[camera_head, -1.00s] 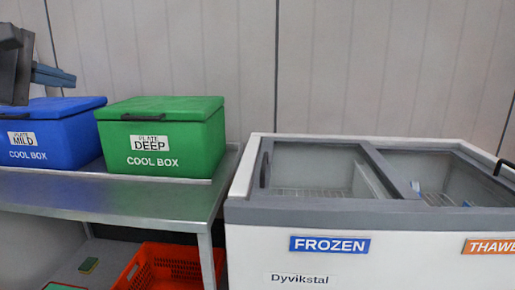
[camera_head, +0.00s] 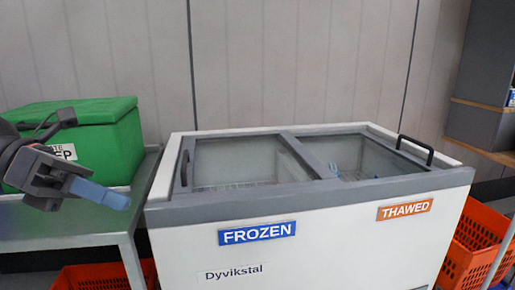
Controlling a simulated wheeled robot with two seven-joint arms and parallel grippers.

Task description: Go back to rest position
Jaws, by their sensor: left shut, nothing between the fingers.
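My left gripper (camera_head: 100,194) is at the left of the head view. Its blue-grey fingers are together and hold nothing. It is in front of the green cool box (camera_head: 100,130) and hides part of that box's front and label. The gripper points to the right, toward the chest freezer. My right gripper is not in view.
A white chest freezer (camera_head: 330,245) with FROZEN and THAWED labels fills the middle; its glass lids look closed. The green box stands on a metal table (camera_head: 125,238). Orange totes show below the table (camera_head: 85,279) and at the right (camera_head: 475,235). A shelf (camera_head: 480,155) stands at the right.

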